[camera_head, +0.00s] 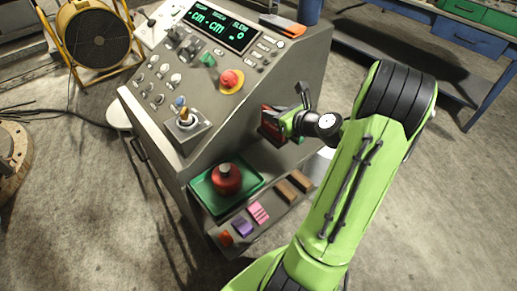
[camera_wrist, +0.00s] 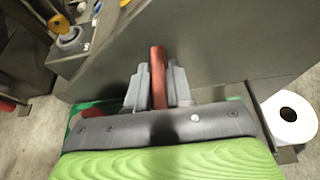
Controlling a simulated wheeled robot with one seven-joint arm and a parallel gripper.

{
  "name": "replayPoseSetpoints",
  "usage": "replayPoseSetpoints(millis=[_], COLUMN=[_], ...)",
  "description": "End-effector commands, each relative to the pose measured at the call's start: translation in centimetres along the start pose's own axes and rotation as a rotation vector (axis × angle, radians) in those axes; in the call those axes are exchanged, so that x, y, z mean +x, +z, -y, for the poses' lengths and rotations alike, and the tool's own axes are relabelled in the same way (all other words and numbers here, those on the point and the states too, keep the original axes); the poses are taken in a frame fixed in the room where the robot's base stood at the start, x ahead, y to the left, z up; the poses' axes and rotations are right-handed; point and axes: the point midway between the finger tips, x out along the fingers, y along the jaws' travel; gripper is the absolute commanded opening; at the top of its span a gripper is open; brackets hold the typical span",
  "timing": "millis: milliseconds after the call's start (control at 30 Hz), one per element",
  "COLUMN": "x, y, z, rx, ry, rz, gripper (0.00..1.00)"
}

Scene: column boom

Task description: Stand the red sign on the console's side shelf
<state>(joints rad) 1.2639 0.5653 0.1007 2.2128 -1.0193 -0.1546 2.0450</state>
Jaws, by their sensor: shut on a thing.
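The red sign (camera_head: 272,129) is dark red and partly hidden behind my gripper (camera_head: 290,122) in the head view. In the wrist view the sign (camera_wrist: 158,77) shows edge-on as a narrow upright red strip between the two grey fingers of my gripper (camera_wrist: 159,88). My gripper is shut on it. The sign is beside the console's (camera_head: 285,80) grey side wall, above the side shelf (camera_head: 272,204); whether it touches the wall or the shelf cannot be told.
A green tray (camera_head: 204,192) with a round red object (camera_head: 226,179) lies on the shelf. Orange (camera_head: 225,238), purple (camera_head: 242,226), pink (camera_head: 258,212) and brown (camera_head: 286,192) blocks line the shelf's front. A white roll (camera_wrist: 290,114) stands to the right.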

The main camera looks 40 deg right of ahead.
Motion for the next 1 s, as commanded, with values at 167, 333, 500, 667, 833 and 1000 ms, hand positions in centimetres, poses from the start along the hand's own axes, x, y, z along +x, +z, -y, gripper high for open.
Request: replayPoseSetpoints(millis=[167, 333, 500, 667, 833, 1000], x=[0.9, 2.4, 3.2, 3.9, 3.8, 4.0], y=[-2.4, -5.7, -7.8, -9.5, -9.2, -9.6], z=[0.0, 0.0, 0.0, 0.0, 0.0, 0.0], rx=[0.005, 0.002, 0.003, 0.001, -0.001, -0.001], ry=[0.002, 0.002, 0.001, 0.001, 0.0, 0.0], rz=[-0.001, 0.0, 0.001, 0.001, 0.001, 0.0], gripper=[0.0, 0.0, 0.0, 0.0, 0.0, 0.28])
